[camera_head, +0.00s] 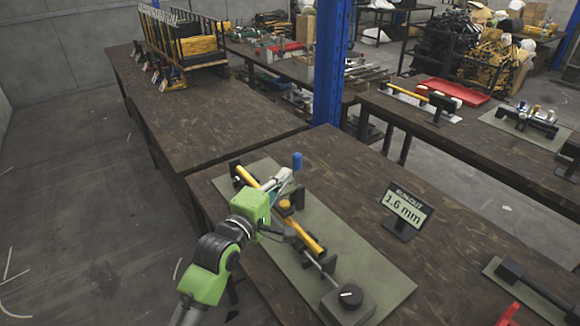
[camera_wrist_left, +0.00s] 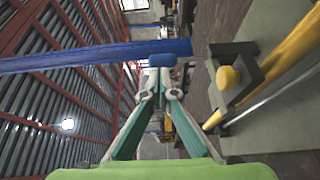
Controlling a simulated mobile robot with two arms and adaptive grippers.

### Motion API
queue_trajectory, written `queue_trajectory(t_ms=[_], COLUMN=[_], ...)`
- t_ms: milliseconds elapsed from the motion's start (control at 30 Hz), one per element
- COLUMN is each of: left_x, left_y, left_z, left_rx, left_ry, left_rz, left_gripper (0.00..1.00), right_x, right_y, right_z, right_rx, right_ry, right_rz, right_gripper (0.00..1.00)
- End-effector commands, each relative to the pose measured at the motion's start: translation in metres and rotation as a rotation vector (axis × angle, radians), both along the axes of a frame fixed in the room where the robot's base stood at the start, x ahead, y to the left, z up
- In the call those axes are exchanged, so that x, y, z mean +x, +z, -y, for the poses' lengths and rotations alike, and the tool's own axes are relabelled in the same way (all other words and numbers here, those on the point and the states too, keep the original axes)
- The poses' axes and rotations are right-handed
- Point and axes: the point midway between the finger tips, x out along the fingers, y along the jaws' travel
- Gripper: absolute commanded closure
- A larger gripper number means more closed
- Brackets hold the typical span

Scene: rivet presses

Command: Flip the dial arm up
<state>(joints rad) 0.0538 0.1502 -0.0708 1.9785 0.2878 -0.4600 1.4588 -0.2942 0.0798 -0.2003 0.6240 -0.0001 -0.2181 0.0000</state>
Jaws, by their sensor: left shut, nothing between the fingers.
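A fixture stands on a grey-green mat (camera_head: 375,273) on the brown bench. It has a long yellow bar (camera_head: 262,190), a rod, a yellow knob (camera_head: 284,204) and a dark block with a round black dial (camera_head: 350,296). A blue-capped post (camera_head: 297,160) stands near its far end. My left gripper (camera_head: 286,177) is shut and empty, its tips close beside and below the blue cap. In the left wrist view the blue cap (camera_wrist_left: 162,60) shows just beyond the fingertips (camera_wrist_left: 160,92). I cannot tell whether they touch. Which part is the dial arm is unclear.
A sign reading 1.6 mm (camera_head: 401,210) stands right of the mat. A blue pillar (camera_head: 331,70) rises behind the bench. Another mat with a dark tool (camera_head: 530,285) lies at the lower right.

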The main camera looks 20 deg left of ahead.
Motion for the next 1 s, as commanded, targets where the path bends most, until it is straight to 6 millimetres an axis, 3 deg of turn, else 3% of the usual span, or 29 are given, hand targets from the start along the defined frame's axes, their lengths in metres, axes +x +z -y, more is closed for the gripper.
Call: queue_trajectory(t_ms=[100,300,800,1000], left_x=[0.018,0.034,0.039,0.054], left_y=[0.001,0.0,0.0,0.006], left_z=[0.004,0.007,0.007,0.008], left_rx=[0.001,0.001,0.003,0.028], left_ry=[-0.001,0.0,0.0,0.0], left_rz=[0.0,0.0,-0.003,-0.035], left_gripper=[1.0,1.0,1.0,1.0], right_x=[-0.005,-0.01,-0.009,-0.005], right_y=[0.005,0.007,0.008,0.021], right_z=[0.0,0.001,0.001,0.001], right_rx=[-0.001,-0.001,-0.001,-0.001], right_ry=[0.0,-0.001,-0.001,-0.001], right_rz=[-0.007,-0.015,-0.014,-0.008], right_gripper=[0.51,0.51,0.51,0.51])
